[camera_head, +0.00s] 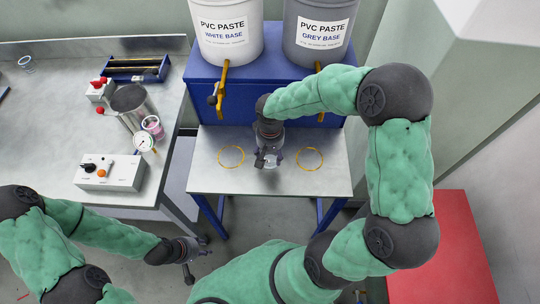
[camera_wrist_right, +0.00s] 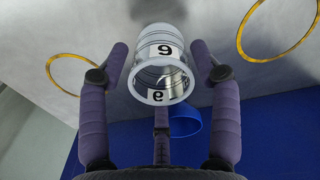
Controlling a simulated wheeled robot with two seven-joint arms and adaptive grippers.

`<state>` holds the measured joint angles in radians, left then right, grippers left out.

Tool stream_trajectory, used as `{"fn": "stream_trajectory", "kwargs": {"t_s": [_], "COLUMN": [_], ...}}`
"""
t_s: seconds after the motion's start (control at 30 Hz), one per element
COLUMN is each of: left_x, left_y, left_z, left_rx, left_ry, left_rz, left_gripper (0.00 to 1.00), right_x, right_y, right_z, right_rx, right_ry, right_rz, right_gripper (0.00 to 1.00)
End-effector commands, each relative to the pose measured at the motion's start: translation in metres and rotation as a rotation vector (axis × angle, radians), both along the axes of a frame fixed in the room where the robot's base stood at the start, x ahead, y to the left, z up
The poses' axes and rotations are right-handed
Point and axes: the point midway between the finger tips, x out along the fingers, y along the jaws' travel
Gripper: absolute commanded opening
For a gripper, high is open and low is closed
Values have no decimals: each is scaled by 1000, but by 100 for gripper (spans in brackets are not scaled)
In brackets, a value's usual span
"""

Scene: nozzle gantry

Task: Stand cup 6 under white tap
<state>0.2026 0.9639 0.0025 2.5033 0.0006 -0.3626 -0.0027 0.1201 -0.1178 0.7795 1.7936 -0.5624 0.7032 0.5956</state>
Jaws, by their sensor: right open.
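Cup 6 (camera_wrist_right: 163,65) is a clear cup with a white label bearing a 6. In the right wrist view it sits between the spread fingers of my right gripper (camera_wrist_right: 165,75), which is open around it. In the head view my right gripper (camera_head: 268,158) is low over the grey stand, between two yellow rings, and mostly hides the cup. The white tap (camera_head: 222,90) is the yellow tap below the white base bucket (camera_head: 227,35). The left yellow ring (camera_head: 231,147) lies in front of it. My left gripper (camera_head: 192,250) hangs low at left; its finger state is unclear.
The grey base bucket (camera_head: 318,30) has its own yellow tap (camera_head: 321,84), with the right yellow ring (camera_head: 309,149) in front. The bench (camera_head: 60,130) at left holds a metal pot (camera_head: 133,103), a pink cup, a gauge and a control box (camera_head: 110,172). A red surface (camera_head: 440,250) is at right.

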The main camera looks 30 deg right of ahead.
Motion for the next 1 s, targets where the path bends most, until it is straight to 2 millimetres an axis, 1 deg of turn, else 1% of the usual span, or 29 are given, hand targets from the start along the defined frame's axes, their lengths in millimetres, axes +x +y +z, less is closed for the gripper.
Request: {"fn": "stream_trajectory", "kwargs": {"t_s": [0.03, 0.1, 0.3, 0.4, 0.47, 0.53, 0.67, 0.77, 1.0], "left_x": [0, 0, 0, 0, 0, 0, 0, 0, 0], "left_y": [0, 0, 0, 0, 0, 0, 0, 0, 0], "left_z": [7, 12, 22, 25, 26, 27, 31, 37, 57], "left_rx": [0, 0, 0, 0, 0, 0, 0, 0, 0], "left_ry": [0, 0, 0, 0, 0, 0, 0, 0, 0], "left_rz": [0, 0, 0, 0, 0, 0, 0, 0, 0], "left_gripper": [40, 40, 40, 40, 40, 40, 40, 40, 40], "right_x": [1, 0, -1, -1, -1, -2, -4, -8, -16], "right_y": [0, 0, 1, 1, 1, 1, 2, 3, 7], "right_z": [16, 30, 65, 76, 80, 84, 87, 88, 93], "right_rx": [0, 0, 0, 0, 0, 0, -19, -58, -171], "right_ry": [-4, -3, -1, -2, 0, 1, -1, -7, -83], "right_rz": [1, 1, 2, 1, 1, -1, -30, -93, -313], "right_gripper": [64, 64, 64, 64, 64, 81, 81, 81, 81]}}
